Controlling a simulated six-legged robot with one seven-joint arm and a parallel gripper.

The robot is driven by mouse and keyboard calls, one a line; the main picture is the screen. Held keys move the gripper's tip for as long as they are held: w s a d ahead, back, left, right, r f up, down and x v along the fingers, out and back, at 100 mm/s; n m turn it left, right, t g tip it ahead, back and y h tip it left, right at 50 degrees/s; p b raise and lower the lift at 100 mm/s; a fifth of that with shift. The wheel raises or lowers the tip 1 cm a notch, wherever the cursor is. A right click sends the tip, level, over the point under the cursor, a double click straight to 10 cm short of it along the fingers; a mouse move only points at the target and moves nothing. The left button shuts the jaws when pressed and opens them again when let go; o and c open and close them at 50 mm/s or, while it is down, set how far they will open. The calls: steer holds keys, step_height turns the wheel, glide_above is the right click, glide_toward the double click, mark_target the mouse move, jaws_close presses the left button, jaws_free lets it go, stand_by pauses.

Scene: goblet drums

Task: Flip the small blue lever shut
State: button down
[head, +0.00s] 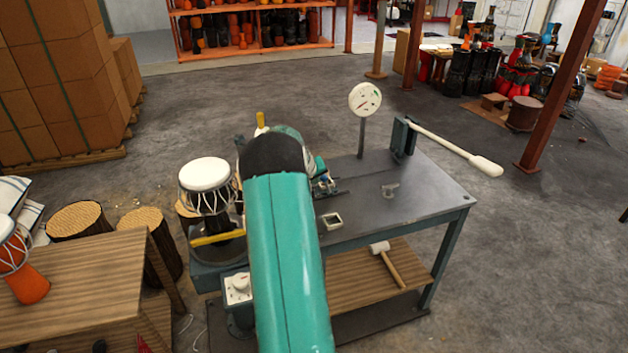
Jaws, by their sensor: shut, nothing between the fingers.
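A small blue piece (324,182), which may be the blue lever, shows on a dark fixture at the left part of the grey workbench top (430,196). It is tiny and partly covered by my arm, so I cannot tell its position. My teal arm rises from the bottom centre and hides much of the bench's left side. A teal part of my arm's far end shows just above the blue piece. My gripper's fingers are hidden behind the arm, and I cannot tell whether they touch anything.
A goblet drum (205,175) stands at the bench's left end. A long white-ended lever (485,166) sticks out past the back right. A round white sign (364,99) stands behind. A mallet (388,263) lies on the lower shelf. A wooden table (80,275) is left.

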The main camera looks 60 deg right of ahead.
mark_target(323, 177)
steer(key=shift+d, duration=0.1)
steer(key=shift+s+d+r+y, duration=0.1)
steer(key=shift+s+r+y, duration=0.1)
steer(key=shift+y, duration=0.1)
steer(key=shift+s+d+t, duration=0.1)
steer(key=shift+d+t, duration=0.05)
steer(key=shift+t, duration=0.15)
steer(key=shift+s+d+r+m+t+y, duration=0.5)
steer(key=shift+s+d+t+y, duration=0.1)
steer(key=shift+s+d+y, duration=0.15)
steer(key=shift+s+d+r+m+t+y, duration=0.15)
steer(key=shift+s+d+m+t+y, duration=0.05)
steer(key=shift+s+d+t+y, duration=0.5)
steer(key=shift+s+d+r+m+t+y, duration=0.1)
steer(key=shift+s+d+m+t+y, duration=0.1)
steer(key=shift+s+d+t+y, duration=0.5)
